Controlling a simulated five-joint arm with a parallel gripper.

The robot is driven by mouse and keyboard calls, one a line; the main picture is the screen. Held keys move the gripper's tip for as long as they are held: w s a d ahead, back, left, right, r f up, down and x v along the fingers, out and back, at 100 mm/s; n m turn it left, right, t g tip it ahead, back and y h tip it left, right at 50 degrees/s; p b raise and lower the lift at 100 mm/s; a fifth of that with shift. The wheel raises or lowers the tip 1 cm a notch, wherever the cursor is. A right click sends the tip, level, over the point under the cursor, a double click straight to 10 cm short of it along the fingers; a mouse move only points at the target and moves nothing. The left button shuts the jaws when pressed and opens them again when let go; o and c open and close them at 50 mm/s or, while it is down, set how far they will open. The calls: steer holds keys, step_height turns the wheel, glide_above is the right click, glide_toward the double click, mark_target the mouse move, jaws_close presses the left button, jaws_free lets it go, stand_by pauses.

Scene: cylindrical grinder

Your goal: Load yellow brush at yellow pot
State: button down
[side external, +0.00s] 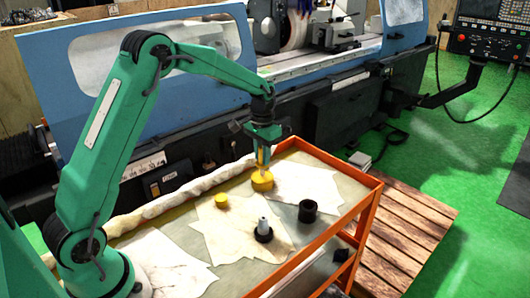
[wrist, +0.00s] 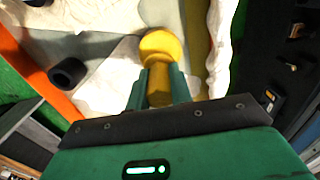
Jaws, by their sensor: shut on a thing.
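My gripper (side external: 262,149) points down over the cart top, its fingers shut on the yellow brush (side external: 261,157). In the wrist view the yellow brush (wrist: 159,83) shows between the fingers. Right below it is a wider, round yellow pot (side external: 262,181), which also shows in the wrist view (wrist: 160,45). The brush's lower end meets or overlaps the pot in both views. Its tip is hidden, and I cannot tell how deep it sits. A smaller yellow cylinder (side external: 221,201) stands apart, to the lower left in the side view.
The cart has an orange rim (side external: 331,161). A black cup (side external: 308,211) and a grey piece on a black base (side external: 263,229) stand nearer the camera. Pale cloths (side external: 306,186) cover part of the top. A rolled cloth (side external: 186,189) lies along the machine side.

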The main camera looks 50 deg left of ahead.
steer(key=shift+r, duration=3.05)
steer(key=shift+d, duration=0.1)
steer(key=shift+s+d+r, duration=0.2)
steer(key=s+d+r, duration=0.3)
steer(key=s+d, duration=0.5)
steer(key=s, duration=0.2)
steer(key=shift+s+r, duration=0.25)
steer(key=shift+r, duration=0.15)
